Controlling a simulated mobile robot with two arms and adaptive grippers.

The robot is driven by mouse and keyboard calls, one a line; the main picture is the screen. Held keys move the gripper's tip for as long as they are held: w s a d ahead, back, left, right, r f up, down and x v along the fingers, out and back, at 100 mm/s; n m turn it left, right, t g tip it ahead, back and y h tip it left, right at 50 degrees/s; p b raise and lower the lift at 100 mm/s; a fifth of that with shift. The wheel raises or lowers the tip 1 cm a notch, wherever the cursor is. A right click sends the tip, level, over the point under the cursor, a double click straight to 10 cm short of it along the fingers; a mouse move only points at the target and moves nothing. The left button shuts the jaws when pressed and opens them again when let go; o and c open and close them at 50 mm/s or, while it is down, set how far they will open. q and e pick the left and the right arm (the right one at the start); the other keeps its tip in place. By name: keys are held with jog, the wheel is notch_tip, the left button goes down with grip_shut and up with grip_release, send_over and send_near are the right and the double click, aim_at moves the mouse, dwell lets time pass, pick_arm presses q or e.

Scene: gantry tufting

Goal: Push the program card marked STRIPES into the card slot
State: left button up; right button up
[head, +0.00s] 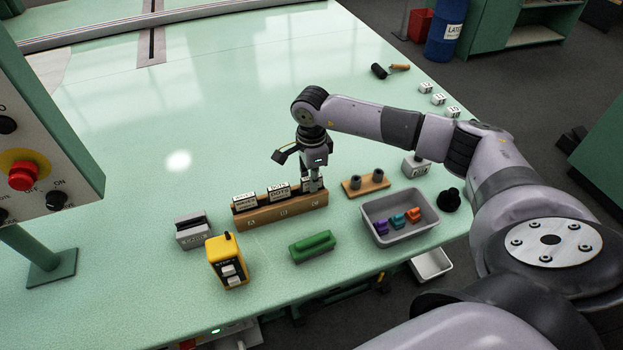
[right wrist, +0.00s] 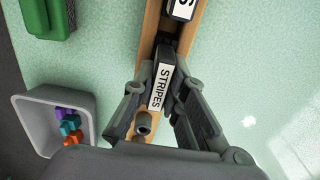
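The STRIPES card (right wrist: 160,86) is black with a white label and stands upright in the wooden card rack (head: 283,216). In the head view its end of the rack is partly hidden by my right gripper (head: 300,172). In the right wrist view, the fingers of the right gripper (right wrist: 158,125) are spread, one on each side of the card; I cannot tell whether either touches it. A grey box with a dark slot on top (head: 192,231), apparently the card slot, stands left of the rack. My left gripper is not in view.
Two other cards, one marked DOTS (head: 279,191), stand in the rack. A yellow device (head: 227,262), green block (head: 312,246), grey bin (head: 400,231) of coloured pieces and wooden peg holder (head: 366,184) stand nearby.

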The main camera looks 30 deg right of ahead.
grip_shut()
jog(key=shift+r, duration=0.1)
jog(key=shift+r+p, duration=1.1)
jog(key=shift+r, duration=0.8)
jog(key=shift+r, duration=0.1)
